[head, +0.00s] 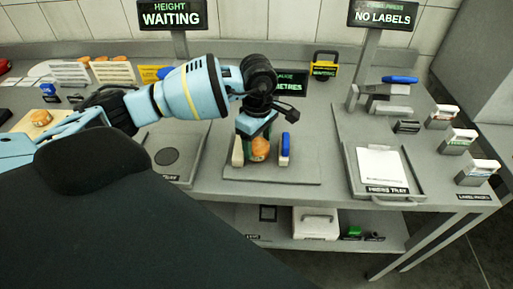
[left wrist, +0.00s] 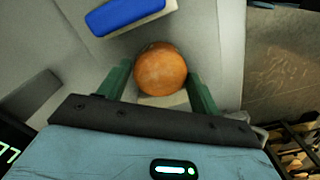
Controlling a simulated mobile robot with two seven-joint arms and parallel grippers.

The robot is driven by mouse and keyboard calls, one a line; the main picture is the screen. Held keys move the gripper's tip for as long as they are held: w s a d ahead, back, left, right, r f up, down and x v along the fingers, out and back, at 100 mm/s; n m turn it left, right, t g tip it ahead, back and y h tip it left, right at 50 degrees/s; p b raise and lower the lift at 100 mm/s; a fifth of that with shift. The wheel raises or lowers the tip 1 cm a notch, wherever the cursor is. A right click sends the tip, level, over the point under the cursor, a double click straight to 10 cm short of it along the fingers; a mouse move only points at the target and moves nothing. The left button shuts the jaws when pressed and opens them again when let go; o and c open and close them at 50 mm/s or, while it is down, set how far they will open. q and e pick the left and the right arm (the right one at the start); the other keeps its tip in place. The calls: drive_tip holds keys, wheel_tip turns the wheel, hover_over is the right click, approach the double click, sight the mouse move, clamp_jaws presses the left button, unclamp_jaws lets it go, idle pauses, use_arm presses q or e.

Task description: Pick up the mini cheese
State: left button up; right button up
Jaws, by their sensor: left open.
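The mini cheese (head: 259,153), a small orange wheel, stands on the gauge plate (head: 300,172) between a pale block (head: 237,151) and a blue-faced block (head: 285,148). My left gripper (head: 258,143) points down over it from above. In the left wrist view the round orange cheese (left wrist: 161,70) lies between the two green fingers of my left gripper (left wrist: 160,85), which are open on either side of it. Some space shows between the fingers and the cheese, though contact lower down is hard to judge. My right gripper is out of view.
Another orange cheese (head: 41,118) sits at the far left behind my arm. A printing tray (head: 383,168) and several label boxes (head: 478,172) are at the right. A lower shelf holds a white box (head: 315,222).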

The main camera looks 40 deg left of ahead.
sight(255, 146)
use_arm(q)
drive_tip(key=shift+f, duration=0.35)
drive_tip(key=shift+c, duration=0.3)
drive_tip(key=c, duration=0.6)
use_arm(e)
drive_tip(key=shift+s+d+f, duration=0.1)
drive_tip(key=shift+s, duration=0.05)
use_arm(q)
drive_tip(key=shift+r, duration=0.1)
drive_tip(key=shift+r, duration=0.45)
drive_tip(key=shift+s+r, duration=0.25)
drive_tip(key=shift+r, duration=0.4)
drive_tip(key=shift+s+r, duration=0.2)
drive_tip(key=shift+r, duration=0.4)
drive_tip(key=s, duration=0.5)
drive_tip(key=s+a+r+b, duration=0.1)
drive_tip(key=s, duration=0.9)
drive_tip(key=shift+a+r+b, duration=0.25)
drive_tip(key=shift+a+b, duration=0.1)
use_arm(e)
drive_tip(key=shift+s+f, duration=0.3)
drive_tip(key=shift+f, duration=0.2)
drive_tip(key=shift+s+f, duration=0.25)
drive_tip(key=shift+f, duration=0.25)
